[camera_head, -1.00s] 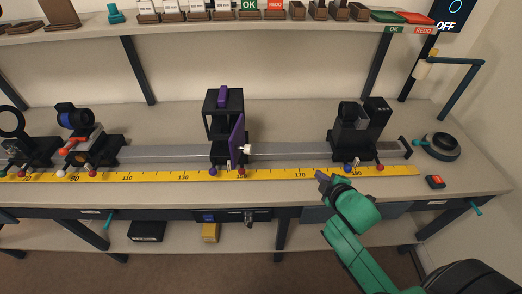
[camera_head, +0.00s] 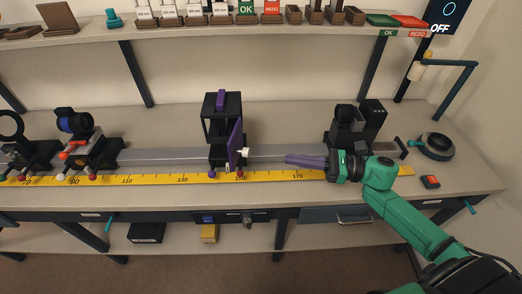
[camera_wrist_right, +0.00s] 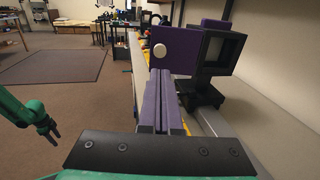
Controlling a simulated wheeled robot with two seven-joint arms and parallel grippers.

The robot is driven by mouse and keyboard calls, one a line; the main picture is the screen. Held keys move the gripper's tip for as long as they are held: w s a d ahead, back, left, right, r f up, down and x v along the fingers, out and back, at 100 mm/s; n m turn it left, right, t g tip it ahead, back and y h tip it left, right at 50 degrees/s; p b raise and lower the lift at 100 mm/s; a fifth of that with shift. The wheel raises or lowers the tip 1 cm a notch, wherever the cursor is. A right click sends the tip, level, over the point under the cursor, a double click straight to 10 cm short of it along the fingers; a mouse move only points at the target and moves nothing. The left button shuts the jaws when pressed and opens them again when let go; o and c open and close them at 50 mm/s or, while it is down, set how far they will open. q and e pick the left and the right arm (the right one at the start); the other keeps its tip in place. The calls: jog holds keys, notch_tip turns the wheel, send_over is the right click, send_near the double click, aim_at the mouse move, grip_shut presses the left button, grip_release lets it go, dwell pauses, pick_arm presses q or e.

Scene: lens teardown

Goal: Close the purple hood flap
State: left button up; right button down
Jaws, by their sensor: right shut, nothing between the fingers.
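The purple hood flap (camera_head: 235,141) is on the right side of the black hood frame (camera_head: 221,103), swung out toward the bench front, so it stands open. It bears a white knob (camera_head: 245,152). In the right wrist view the flap (camera_wrist_right: 182,52) stands ahead, its knob (camera_wrist_right: 159,50) facing me, with the open black frame (camera_wrist_right: 222,52) beside it. My right gripper (camera_head: 288,159) is shut and empty, pointing left toward the flap with a gap. Its purple fingers (camera_wrist_right: 160,100) reach forward below the flap. My left gripper (camera_wrist_right: 50,131) appears small at the wrist view's left; its jaws are unclear.
The hood stands on a grey rail (camera_head: 172,153) behind a yellow ruler (camera_head: 208,177). A black mount (camera_head: 345,125) stands behind my right gripper. Other lens mounts (camera_head: 80,140) are at the left. A shelf (camera_head: 200,27) runs above. Bench between gripper and flap is clear.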

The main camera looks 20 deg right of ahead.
pick_arm(q)
notch_tip(320, 180, up, 4)
jog(key=p, duration=0.3)
pick_arm(e)
jog(key=x, duration=0.9)
pick_arm(q)
jog(key=shift+w+a, duration=0.1)
pick_arm(e)
jog(key=shift+a, duration=0.25)
